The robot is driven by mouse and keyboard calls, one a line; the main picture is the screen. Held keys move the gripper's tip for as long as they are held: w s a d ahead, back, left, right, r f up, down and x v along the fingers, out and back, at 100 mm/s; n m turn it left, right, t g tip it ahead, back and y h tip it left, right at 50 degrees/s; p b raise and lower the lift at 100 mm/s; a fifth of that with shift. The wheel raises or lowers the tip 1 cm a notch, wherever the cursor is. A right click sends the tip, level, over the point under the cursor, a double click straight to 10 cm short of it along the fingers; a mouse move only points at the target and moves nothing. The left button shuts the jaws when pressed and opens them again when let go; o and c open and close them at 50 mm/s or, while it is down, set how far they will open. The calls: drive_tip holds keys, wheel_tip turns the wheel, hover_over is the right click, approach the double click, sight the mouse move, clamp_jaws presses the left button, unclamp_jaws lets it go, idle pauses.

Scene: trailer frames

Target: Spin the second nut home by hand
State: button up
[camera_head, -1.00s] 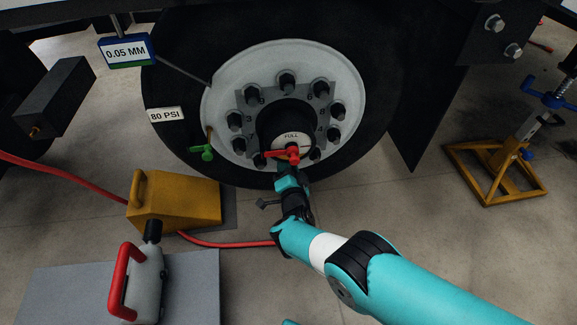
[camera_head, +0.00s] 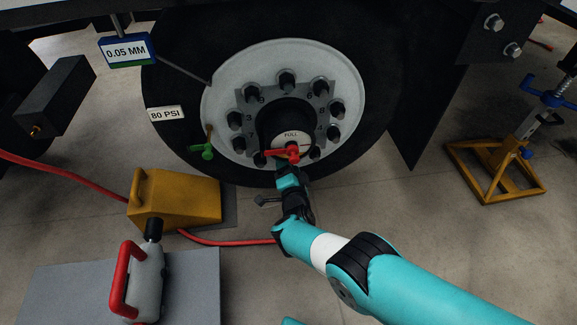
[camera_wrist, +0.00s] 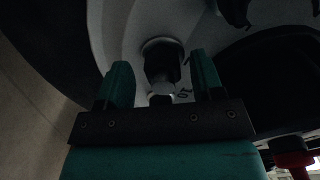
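The pale wheel (camera_head: 225,118) carries a ring of dark nuts around a black hub with a "FULL" label (camera_head: 291,135). My gripper (camera_head: 285,170) is at the bottom of this ring, just under the red handle at the hub, and its fingertips are mostly hidden there. In the wrist view, my gripper (camera_wrist: 162,80) has its two teal fingers apart. A dark nut (camera_wrist: 162,62) on a stud lies between them, with a visible gap on each side. A number marking beside it is partly hidden.
A red handle (camera_head: 283,153) is close above my gripper, and a green valve (camera_head: 203,152) hangs left. A yellow wheel chock (camera_head: 178,202) and a red-handled tool (camera_head: 143,280) stand lower left. A yellow jack stand (camera_head: 495,170) is right. The floor between is mostly clear.

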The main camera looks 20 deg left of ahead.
drive_tip(key=shift+r, duration=0.1)
drive_tip(key=shift+s, duration=0.2)
drive_tip(key=p+v, duration=1.1)
drive_tip(key=v, duration=0.6)
drive_tip(key=shift+w+d, duration=0.1)
drive_tip(key=shift+d, duration=0.1)
